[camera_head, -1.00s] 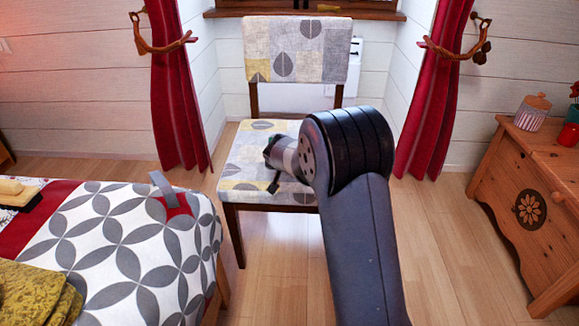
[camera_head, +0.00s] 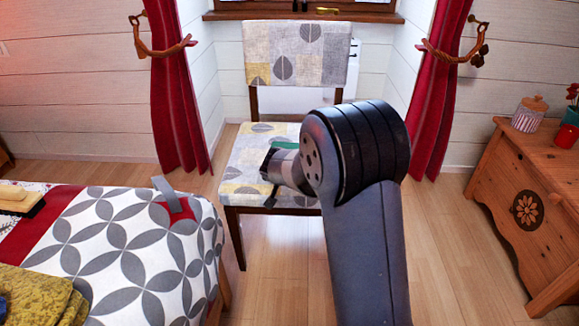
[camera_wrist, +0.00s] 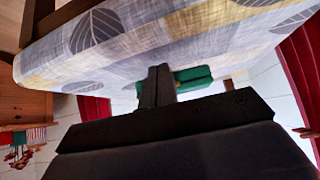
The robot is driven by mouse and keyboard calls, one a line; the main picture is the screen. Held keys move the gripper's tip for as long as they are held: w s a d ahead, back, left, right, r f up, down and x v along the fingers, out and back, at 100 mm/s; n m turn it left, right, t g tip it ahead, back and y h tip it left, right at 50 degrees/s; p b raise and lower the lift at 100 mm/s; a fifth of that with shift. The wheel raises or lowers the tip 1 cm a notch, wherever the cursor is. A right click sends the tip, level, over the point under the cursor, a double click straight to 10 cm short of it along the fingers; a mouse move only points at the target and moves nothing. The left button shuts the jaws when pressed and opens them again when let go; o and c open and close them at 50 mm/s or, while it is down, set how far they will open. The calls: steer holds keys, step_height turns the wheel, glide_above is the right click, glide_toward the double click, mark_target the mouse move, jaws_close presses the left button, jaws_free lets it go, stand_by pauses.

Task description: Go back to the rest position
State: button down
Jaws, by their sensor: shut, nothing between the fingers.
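My gripper (camera_wrist: 158,72) shows in the wrist view with its dark fingers together and nothing between them. The chair (camera_head: 296,54) has grey, white and yellow leaf-patterned fabric and dark wooden legs. A green item (camera_head: 286,145) lies on the seat just behind my wrist. It also shows beside the fingers in the wrist view (camera_wrist: 190,79), apart from their grip; I cannot tell whether they touch it.
A bed (camera_head: 130,235) with a patterned cover stands at the left. A wooden chest (camera_head: 545,170) with a striped jar (camera_head: 530,113) is at the right. Red curtains (camera_head: 178,100) flank the window recess. Bare floor (camera_head: 450,240) lies between chair and chest.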

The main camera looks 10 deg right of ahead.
steer(key=s, duration=0.2)
steer(key=s+a+f, duration=0.1)
steer(key=shift+s+f+b, duration=0.1)
steer(key=shift+b, duration=0.25)
steer(key=w+r, duration=0.1)
steer(key=w, duration=0.1)
steer(key=w+d+r+p, duration=0.1)
steer(key=w, duration=0.2)
steer(key=w+d+r+p, duration=0.1)
steer(key=w, duration=0.2)
steer(key=shift+d, duration=0.25)
steer(key=f+b, duration=0.1)
steer(key=f, duration=0.1)
steer(key=w+f+b, duration=0.1)
steer(key=shift+w+d+f, duration=0.1)
steer(key=shift+d+f, duration=0.05)
steer(key=shift+f, duration=0.2)
steer(key=shift+s+r, duration=0.15)
steer(key=shift+s, duration=0.15)
steer(key=shift+w, duration=0.1)
